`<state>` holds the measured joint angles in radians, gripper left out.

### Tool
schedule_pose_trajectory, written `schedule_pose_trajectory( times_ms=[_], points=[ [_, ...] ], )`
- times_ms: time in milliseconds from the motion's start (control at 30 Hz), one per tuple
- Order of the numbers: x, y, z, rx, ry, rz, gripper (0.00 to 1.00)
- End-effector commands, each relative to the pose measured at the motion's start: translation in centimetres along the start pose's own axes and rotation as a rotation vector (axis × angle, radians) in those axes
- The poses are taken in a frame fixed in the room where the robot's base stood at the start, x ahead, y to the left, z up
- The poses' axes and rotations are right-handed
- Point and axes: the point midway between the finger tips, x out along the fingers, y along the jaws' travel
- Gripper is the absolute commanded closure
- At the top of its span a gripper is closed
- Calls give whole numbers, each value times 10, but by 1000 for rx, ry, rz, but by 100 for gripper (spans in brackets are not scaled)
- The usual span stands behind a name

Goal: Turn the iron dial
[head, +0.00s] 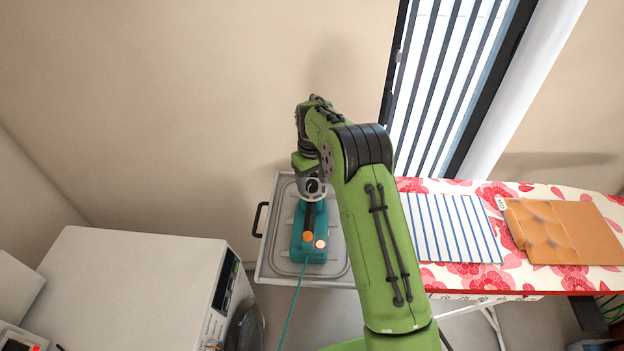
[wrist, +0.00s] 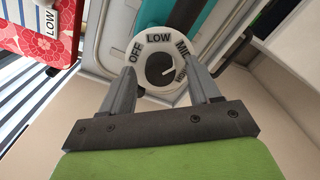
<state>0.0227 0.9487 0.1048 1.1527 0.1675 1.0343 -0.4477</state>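The iron (head: 310,240) is teal with a dark handle, and stands on a grey tray-like stand in the head view. In the wrist view its dial (wrist: 160,70) is a dark round knob within a white ring lettered OFF, LOW, MID and a further, partly hidden word at the right. A thin light mark on the knob points roughly right, towards that word. My gripper (head: 312,187) is over the far end of the iron. In the wrist view my gripper (wrist: 160,76) is open, one finger each side of the knob, with gaps showing. Contact cannot be told.
The stand (head: 268,268) adjoins an ironing board (head: 470,281) with a red floral cover. A striped cloth (head: 450,228) and an orange-brown folded cloth (head: 575,232) lie on the board. A white washing machine (head: 140,285) is at the left. A teal cord (head: 291,312) hangs in front.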

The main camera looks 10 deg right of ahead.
Motion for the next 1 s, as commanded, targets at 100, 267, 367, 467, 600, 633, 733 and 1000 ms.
schedule_pose_trajectory(
  times_ms=[100,267,367,467,600,633,733,1000],
  points=[
    [0,0,0,0,-1,-1,39],
    [-4,0,0,-1,-1,0,39],
    [-21,0,-1,-1,3,1,39],
    [-49,0,-1,0,5,2,39],
    [-90,0,-1,0,4,2,39],
    [-98,0,-1,0,4,2,39],
    [-125,0,-1,-1,4,1,39],
    [-158,0,0,-1,-1,0,39]
  ],
)
